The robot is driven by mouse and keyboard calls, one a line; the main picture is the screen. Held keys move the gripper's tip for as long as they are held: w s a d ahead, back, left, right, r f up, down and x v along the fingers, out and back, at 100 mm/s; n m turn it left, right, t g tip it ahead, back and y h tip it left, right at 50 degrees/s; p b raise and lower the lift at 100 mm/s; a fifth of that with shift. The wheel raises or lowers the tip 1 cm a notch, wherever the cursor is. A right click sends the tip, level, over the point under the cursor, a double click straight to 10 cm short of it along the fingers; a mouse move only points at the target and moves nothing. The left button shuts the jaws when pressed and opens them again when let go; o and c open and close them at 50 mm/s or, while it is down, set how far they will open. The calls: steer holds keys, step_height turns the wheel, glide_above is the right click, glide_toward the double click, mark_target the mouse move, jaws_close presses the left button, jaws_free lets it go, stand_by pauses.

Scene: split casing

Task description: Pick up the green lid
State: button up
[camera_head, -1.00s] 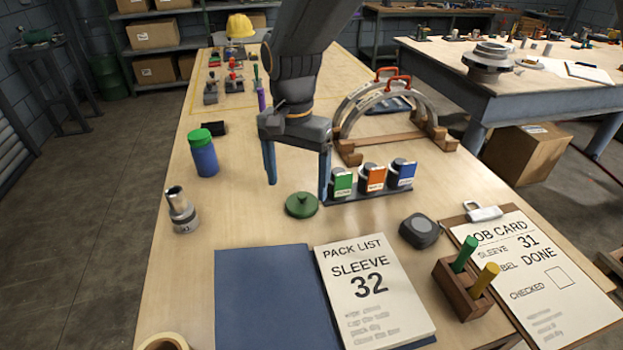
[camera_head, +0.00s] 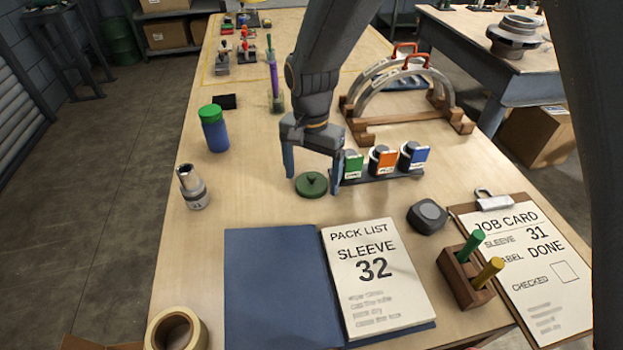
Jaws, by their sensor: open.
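The green lid (camera_head: 311,184) is a flat round disc with a small knob on top. It lies on the wooden table, just behind the open booklet. My gripper (camera_head: 313,182) is open, with its two blue fingers pointing down. One finger is to the left of the lid and the other is to its right, close to the lid's right edge. The gap between the fingers is empty as far as I see. I cannot tell how high the fingertips are above the table.
A rack with green, orange and blue labelled items (camera_head: 383,160) stands close to the right finger. The pack list booklet (camera_head: 375,278) lies in front. A blue jar with a green cap (camera_head: 214,128) and a metal socket (camera_head: 193,188) stand left. A dark rounded box (camera_head: 427,215) lies right.

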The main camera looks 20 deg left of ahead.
steer(key=shift+f, duration=0.25)
steer(key=c, duration=1.1)
steer(key=shift+r, duration=0.15)
